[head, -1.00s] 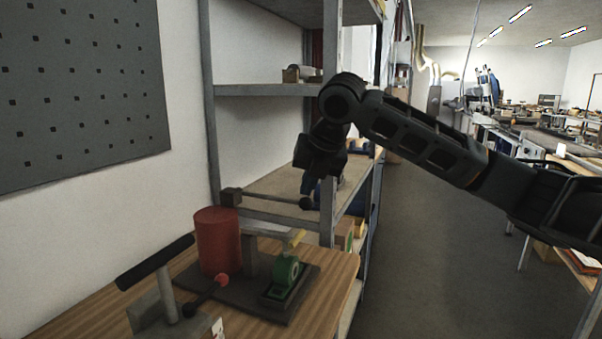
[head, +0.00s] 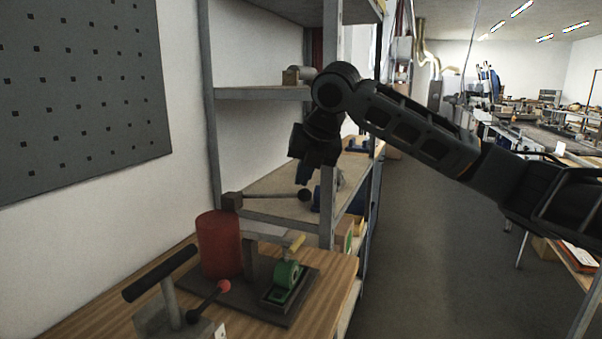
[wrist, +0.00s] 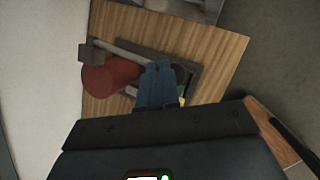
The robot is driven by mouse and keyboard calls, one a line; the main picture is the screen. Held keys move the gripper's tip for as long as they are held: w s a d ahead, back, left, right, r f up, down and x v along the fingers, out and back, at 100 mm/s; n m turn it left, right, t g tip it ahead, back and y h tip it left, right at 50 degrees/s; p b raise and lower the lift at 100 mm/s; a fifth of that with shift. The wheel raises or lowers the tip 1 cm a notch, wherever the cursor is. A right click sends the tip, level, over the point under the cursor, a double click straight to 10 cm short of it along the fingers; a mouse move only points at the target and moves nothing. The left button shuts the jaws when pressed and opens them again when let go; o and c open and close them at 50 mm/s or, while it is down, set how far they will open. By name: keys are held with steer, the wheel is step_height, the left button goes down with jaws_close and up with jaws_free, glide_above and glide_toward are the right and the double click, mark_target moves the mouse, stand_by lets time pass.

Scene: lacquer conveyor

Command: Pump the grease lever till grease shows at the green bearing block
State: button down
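The grease lever (head: 265,196) runs right from a dark pivot block to a black round knob (head: 304,194), its knob end tilted slightly up. My gripper (head: 312,185) points down at the knob, very close to it; I cannot tell if they touch. In the wrist view its blue fingers (wrist: 158,84) lie side by side, shut, and hide the knob end. The green bearing block (head: 283,280) sits on a dark baseplate (head: 250,303), a yellow piece (head: 295,244) above it. I see no clear grease there. A red cylinder (head: 219,247) stands beside the lever post.
A second lever with a red knob (head: 223,286) and a black T-handle (head: 160,272) stand at the bench's front left. A metal shelf (head: 262,93) rises behind the wooden bench (head: 335,300). The floor (head: 420,260) to the right is clear.

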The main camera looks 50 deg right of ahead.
steer(key=shift+w+a+r+p, duration=0.15)
steer(key=shift+w+r+p, duration=0.15)
steer(key=shift+r+p, duration=0.5)
steer(key=shift+w+a+r+p, duration=0.1)
steer(key=shift+w+r+p, duration=0.15)
steer(key=shift+r+p, duration=0.5)
steer(key=shift+r, duration=0.2)
steer(key=r+p, duration=0.1)
steer(key=r, duration=0.1)
steer(key=w+r+p, duration=0.1)
steer(key=r+p, duration=0.1)
steer(key=shift+w+a+r, duration=0.2)
steer(key=shift+r, duration=0.15)
steer(key=shift+s, duration=0.1)
